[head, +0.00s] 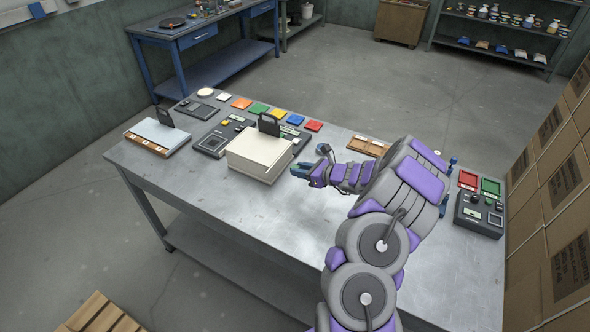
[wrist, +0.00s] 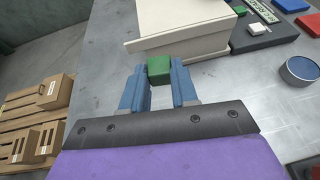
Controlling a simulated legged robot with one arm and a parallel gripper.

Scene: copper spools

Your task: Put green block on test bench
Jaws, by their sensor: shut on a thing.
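The green block (wrist: 159,69) sits between the two blue fingers of my gripper (wrist: 158,86) in the wrist view. My gripper is shut on it. In the head view my gripper (head: 301,168) is over the middle of a grey metal bench (head: 215,190), just right of a cream box. The block cannot be made out in the head view. The bench top also shows in the wrist view (wrist: 105,50). I cannot tell whether the block touches the bench top.
The cream box (head: 259,158) stands close to the fingers. Meters and coloured tiles (head: 259,109) line the bench's far side. Red and green trays (head: 468,180) and a control box (head: 480,213) are at the right. The bench's front left is clear. Stacked cartons (head: 555,180) stand right.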

